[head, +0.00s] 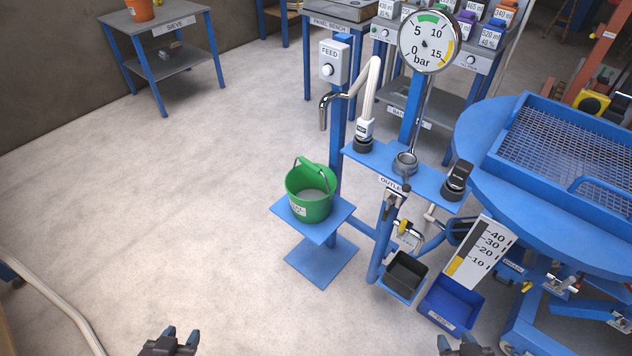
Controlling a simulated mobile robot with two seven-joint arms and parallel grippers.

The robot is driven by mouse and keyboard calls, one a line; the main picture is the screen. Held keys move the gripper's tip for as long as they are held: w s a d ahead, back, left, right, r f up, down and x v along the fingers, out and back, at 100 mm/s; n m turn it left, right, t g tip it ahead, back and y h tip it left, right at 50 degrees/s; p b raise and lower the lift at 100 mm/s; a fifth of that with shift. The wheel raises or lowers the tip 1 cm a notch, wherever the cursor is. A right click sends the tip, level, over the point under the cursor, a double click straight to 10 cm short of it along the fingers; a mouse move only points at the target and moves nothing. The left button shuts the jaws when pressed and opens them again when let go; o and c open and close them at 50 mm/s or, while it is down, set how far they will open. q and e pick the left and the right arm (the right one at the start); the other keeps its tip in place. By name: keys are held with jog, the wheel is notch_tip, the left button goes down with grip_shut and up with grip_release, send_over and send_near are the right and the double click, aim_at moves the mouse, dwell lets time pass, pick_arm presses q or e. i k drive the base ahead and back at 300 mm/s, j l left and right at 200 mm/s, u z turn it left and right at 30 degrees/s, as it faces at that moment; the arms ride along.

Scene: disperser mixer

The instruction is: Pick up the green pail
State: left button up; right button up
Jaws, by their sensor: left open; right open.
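The green pail (308,205) stands upright on a small blue square stand (284,211), below a metal spout. My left gripper (181,334) is at the bottom edge, open and empty, well below and left of the pail. My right gripper (457,341) is at the bottom edge to the right, open, with only its fingertips and top showing. Neither gripper touches the pail.
A pressure gauge (429,41), black bin (405,272), blue bin (450,303) and round blue table (475,130) stand to the right. A hose (55,292) lies lower left. Floor left of the pail is clear.

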aim_at(310, 187)
jog(key=i+j+z, duration=0.25)
jog(key=j, duration=0.2)
jog(key=i+j+z, duration=0.25)
jog(key=j, duration=0.2)
jog(key=j+z, duration=0.25)
jog(key=j, duration=0.25)
jog(key=i+j+z, duration=0.25)
jog(key=j, duration=0.25)
jog(key=k+j+z, duration=0.1)
jog(key=j+z, duration=0.15)
jog(key=j, duration=0.3)
jog(key=j+z, duration=0.2)
jog(key=j, duration=0.3)
jog(key=k+j+z, duration=0.2)
jog(key=j, duration=0.3)
jog(key=k+j+z, duration=0.2)
jog(key=j, duration=0.3)
jog(key=i+l, duration=0.15)
jog(key=l+z, duration=0.05)
